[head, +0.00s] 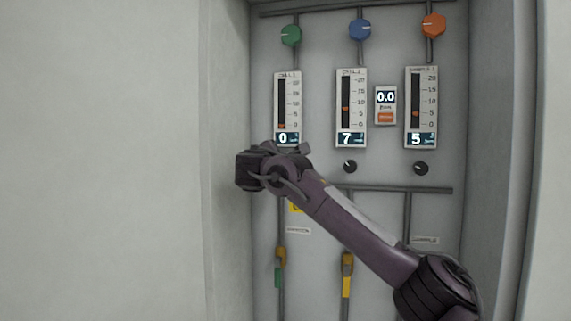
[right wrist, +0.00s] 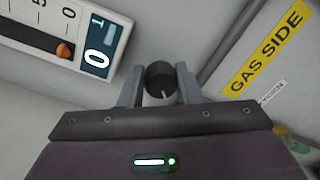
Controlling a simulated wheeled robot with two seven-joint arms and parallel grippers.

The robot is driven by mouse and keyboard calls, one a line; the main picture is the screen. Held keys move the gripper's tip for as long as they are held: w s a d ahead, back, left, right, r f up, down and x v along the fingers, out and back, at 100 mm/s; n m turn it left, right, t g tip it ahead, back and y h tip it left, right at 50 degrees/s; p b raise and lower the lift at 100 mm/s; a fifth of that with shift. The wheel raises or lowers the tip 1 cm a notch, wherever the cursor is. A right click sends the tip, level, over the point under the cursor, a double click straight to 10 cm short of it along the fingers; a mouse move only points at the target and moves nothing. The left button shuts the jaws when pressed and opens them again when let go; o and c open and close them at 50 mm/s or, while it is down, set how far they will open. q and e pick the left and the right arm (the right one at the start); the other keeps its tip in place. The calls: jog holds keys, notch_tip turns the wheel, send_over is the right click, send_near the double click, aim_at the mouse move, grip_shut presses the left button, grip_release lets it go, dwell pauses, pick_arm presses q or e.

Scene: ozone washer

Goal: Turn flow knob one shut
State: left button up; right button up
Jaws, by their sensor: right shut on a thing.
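Flow knob one (right wrist: 160,82) is a small dark round knob with a pale pointer line, seen in the right wrist view below the first flow meter. My right gripper (right wrist: 158,74) has one grey finger on each side of it and is shut on it. In the head view my right arm hides this knob. The first flow meter (head: 288,104) shows 0 on its display, and its orange float sits at the bottom of the scale. The display also shows in the right wrist view (right wrist: 97,58). My left gripper is not in view.
Two other meters read 7 (head: 351,104) and 5 (head: 421,105), with dark knobs (head: 350,167) (head: 421,168) below them. Green (head: 291,35), blue (head: 360,30) and orange (head: 433,25) knobs sit above. Pipes and yellow-handled valves (head: 347,262) lie lower. Cabinet walls flank the panel.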

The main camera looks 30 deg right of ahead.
jog(key=shift+f+n, duration=0.15)
jog(key=shift+n, duration=0.25)
jog(key=o, duration=1)
jog(key=b+v, duration=0.4)
jog(key=v, duration=0.3)
jog(key=shift+s+a, duration=0.2)
jog(key=shift+a, duration=0.15)
